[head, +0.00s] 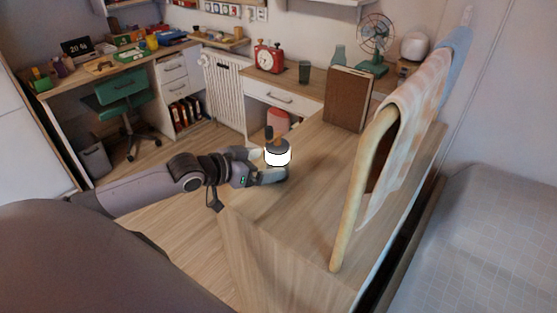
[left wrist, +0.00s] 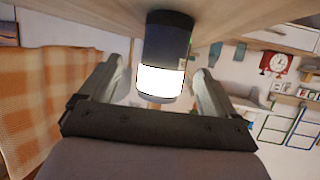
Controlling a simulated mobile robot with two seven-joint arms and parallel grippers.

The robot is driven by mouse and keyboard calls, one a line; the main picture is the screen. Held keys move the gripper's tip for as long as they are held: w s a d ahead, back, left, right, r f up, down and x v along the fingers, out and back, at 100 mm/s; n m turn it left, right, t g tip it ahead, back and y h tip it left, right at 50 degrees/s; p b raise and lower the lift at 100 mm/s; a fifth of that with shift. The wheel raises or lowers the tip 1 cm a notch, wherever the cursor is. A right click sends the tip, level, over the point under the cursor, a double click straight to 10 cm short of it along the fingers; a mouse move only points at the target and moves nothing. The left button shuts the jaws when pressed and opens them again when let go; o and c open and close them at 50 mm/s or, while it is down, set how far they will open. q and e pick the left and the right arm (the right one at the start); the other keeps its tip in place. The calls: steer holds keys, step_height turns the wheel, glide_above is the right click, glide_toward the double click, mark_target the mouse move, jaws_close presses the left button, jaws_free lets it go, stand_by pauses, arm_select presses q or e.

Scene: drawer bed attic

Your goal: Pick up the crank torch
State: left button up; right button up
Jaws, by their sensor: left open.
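The crank torch (head: 278,157) has a dark body and a bright white glowing band. It stands near the left edge of the wooden top (head: 310,190). My left gripper (head: 273,164) is open around it, with one finger on either side. In the left wrist view, which is upside down, the torch (left wrist: 160,72) shows between the two spread fingers (left wrist: 158,85), with gaps visible on both sides. The torch's far side is hidden. My right gripper is not in view.
A brown box-like panel (head: 347,98) stands farther back on the wooden top. A wooden rail (head: 363,175) with a checked cloth (head: 412,108) rises to the right. The wooden top's front is clear.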

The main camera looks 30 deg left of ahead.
mark_target(268, 161)
arm_select(q)
steer(key=x, duration=0.4)
steer(key=shift+w+a+r, duration=0.15)
steer(key=shift+a+r, duration=0.05)
steer(key=shift+w+d+f, duration=0.2)
steer(key=shift+w+f, duration=0.1)
steer(key=shift+w, duration=0.25)
steer(key=c, duration=1.2)
